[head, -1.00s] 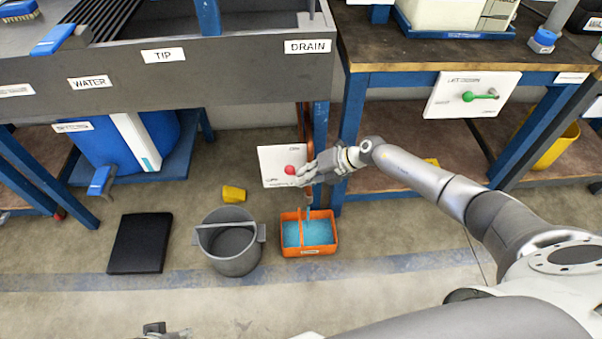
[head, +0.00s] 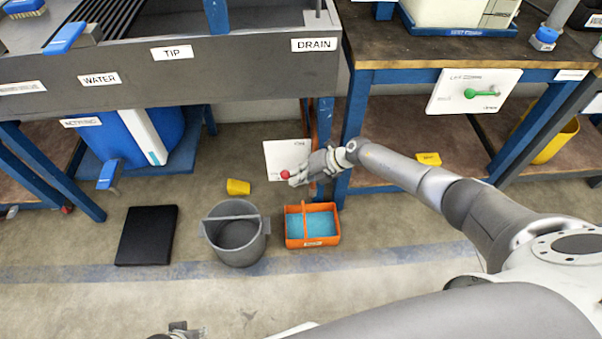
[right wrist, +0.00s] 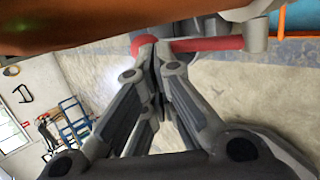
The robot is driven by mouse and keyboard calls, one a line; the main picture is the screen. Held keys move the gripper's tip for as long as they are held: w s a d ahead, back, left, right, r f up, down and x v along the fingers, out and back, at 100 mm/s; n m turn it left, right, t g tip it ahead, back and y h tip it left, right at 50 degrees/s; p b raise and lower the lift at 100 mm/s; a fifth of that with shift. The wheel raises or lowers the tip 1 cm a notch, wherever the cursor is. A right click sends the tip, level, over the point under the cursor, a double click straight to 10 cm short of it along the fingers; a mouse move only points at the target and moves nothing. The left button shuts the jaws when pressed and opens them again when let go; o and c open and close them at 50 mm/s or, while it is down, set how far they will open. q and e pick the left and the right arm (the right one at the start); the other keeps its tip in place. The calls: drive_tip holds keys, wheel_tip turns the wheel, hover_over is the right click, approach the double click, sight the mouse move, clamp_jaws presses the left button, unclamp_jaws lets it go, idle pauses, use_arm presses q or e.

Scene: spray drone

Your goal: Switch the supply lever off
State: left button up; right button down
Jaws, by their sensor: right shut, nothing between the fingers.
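A lever with a red knob (head: 285,174) sits on a white panel (head: 280,152) under the sink bench, near its right leg. I take it for the supply lever. My right gripper (head: 296,179) is shut and empty, with its fingertips right beside the knob. In the right wrist view the closed fingertips (right wrist: 155,52) overlap the red lever bar (right wrist: 205,44), next to its knob (right wrist: 138,44). Whether they touch I cannot tell. The panel's lettering is partly hidden and too small to read surely. My left gripper (head: 180,331) shows only partly at the bottom edge.
A grey bucket (head: 236,258) and an orange caddy (head: 311,242) with blue contents stand on the floor below the lever. A black mat (head: 147,236) and a yellow block (head: 238,187) lie nearby. A green lever (head: 482,94) is on another panel at right.

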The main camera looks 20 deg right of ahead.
use_arm(q)
drive_tip(key=shift+r, duration=0.3)
use_arm(e)
drive_tip(key=shift+a+f, duration=0.25)
drive_tip(key=shift+f, duration=0.05)
use_arm(q)
drive_tip(key=shift+a, duration=0.1)
use_arm(e)
drive_tip(key=v, duration=1.2)
drive_tip(key=shift+d, duration=0.1)
idle(0.3)
